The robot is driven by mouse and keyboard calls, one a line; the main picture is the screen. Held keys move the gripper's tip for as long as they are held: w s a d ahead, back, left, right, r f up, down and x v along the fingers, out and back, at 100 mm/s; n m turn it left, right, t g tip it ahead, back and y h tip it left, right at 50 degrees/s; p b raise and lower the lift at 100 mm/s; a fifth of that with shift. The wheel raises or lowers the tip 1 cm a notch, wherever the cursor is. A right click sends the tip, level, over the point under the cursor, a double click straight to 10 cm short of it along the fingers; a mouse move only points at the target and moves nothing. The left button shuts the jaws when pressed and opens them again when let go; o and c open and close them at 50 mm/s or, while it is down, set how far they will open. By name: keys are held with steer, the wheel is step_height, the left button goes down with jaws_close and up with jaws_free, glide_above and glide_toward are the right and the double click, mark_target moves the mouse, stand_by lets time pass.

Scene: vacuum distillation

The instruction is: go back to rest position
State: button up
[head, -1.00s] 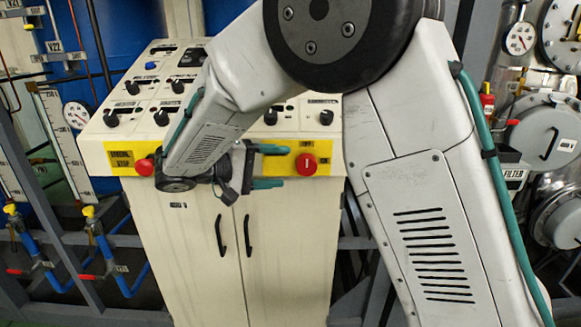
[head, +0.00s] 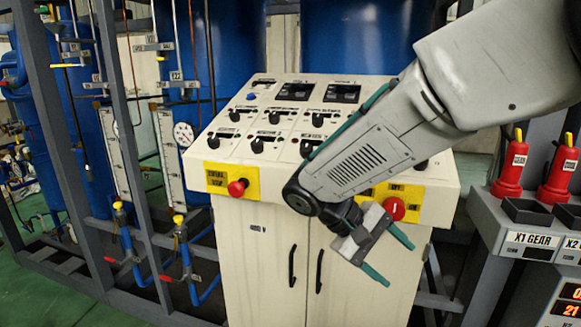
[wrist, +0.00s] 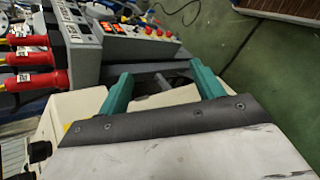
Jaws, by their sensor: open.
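My gripper (head: 388,259) is in front of the cream control cabinet (head: 270,272), just below the right red button (head: 393,209). Its two teal fingers are spread apart with nothing between them, and they also show in the wrist view (wrist: 163,88). The fingers point to the lower right in the head view. My arm crosses the upper right of that view and covers part of the sloped control panel. The left red button (head: 237,188) on its yellow plate is clear of my arm.
Red-handled tools (head: 510,168) stand on a grey rack at the right, beside a holder labelled X1 GEAR (head: 530,240). Blue pipes with yellow-topped valves (head: 180,225) and grey frame posts are at the left.

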steer(key=s+d+r+m+t+y, duration=0.1)
steer(key=s+d+r+m+y, duration=0.1)
steer(key=s, duration=0.8)
steer(key=s+d+r+m+t+y, duration=0.2)
steer(key=s+d+y, duration=0.3)
steer(key=s+y, duration=0.2)
steer(key=s, duration=0.2)
steer(key=shift+s+r+y, duration=0.2)
steer(key=shift+s+y, duration=0.1)
steer(key=shift+s, duration=0.05)
steer(key=shift+d, duration=0.1)
